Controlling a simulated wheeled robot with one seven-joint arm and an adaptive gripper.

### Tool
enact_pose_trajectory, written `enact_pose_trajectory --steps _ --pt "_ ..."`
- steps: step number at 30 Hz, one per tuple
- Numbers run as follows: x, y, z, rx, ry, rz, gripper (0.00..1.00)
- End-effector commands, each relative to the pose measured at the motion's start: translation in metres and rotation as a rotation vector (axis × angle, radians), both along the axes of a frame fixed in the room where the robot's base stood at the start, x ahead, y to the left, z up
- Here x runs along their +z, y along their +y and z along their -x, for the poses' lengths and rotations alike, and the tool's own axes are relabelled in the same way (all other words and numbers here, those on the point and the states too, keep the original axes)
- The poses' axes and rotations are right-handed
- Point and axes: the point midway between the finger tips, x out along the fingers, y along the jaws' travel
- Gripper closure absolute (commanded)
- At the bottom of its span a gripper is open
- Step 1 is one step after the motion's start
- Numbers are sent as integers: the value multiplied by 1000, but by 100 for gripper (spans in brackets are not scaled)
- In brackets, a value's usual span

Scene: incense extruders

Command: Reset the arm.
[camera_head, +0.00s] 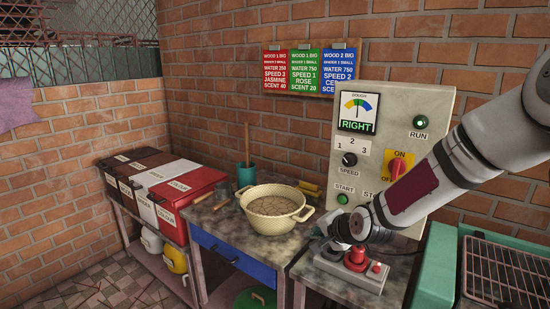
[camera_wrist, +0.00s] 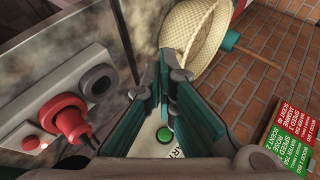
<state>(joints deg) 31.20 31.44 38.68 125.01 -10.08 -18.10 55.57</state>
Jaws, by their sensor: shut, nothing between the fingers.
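My arm reaches in from the right in the head view, across the lower right of the cream control panel (camera_head: 430,105). My gripper (camera_head: 322,234) is low in front of the panel, above the small table with the red control, and partly hidden by my wrist. In the wrist view, the teal fingers of my gripper (camera_wrist: 165,70) are shut with nothing held. The green start button (camera_wrist: 164,134) shows beyond them, and it also shows in the head view (camera_head: 342,199). The gripper appears apart from the panel.
A red control (camera_head: 355,256) stands on the small table close below my wrist. A cream bowl of brown dough (camera_head: 274,205) sits on the bench to the left. Lidded bins (camera_head: 188,188) are farther left. A teal machine (camera_head: 436,268) with a grill is at right.

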Motion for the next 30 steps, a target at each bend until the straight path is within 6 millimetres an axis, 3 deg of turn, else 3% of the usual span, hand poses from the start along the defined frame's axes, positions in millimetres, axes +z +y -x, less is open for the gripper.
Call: enact_pose_trajectory --steps 6,15,24,30 --pt "37 -21 59 145 70 342 100" --pt "99 -56 156 292 174 671 100" --pt "150 -78 273 437 260 824 100" --pt "164 -82 347 559 284 838 100"
